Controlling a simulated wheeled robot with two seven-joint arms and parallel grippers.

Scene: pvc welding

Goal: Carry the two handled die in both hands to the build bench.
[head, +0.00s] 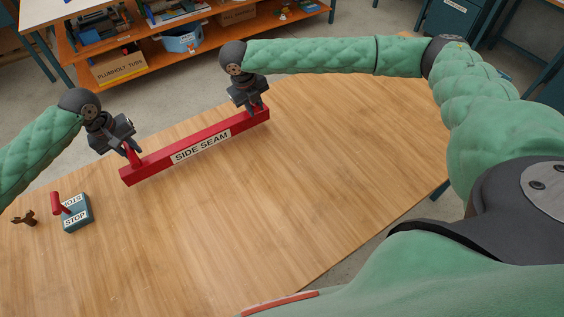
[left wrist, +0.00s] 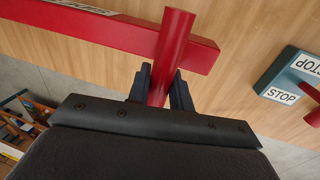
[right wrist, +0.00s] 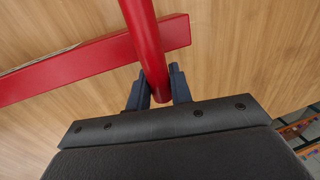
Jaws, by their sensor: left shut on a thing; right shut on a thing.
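The two-handled die is a long red bar (head: 196,147) labelled "SIDE SEAM", with an upright red handle at each end. It is over the wooden bench, tilted across the head view from lower left to upper right. My left gripper (head: 132,153) is shut on the left handle, which shows as a red post (left wrist: 172,50) in the left wrist view. My right gripper (head: 256,108) is shut on the right handle, which also shows in the right wrist view (right wrist: 145,45). I cannot tell whether the bar touches the bench top.
The wooden bench top (head: 300,190) is clear to the right of and in front of the bar. A teal "STOP" block (head: 77,214) with a red handle and a small brown object (head: 27,219) are at the left. An orange shelf unit (head: 160,58) with boxes stands behind.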

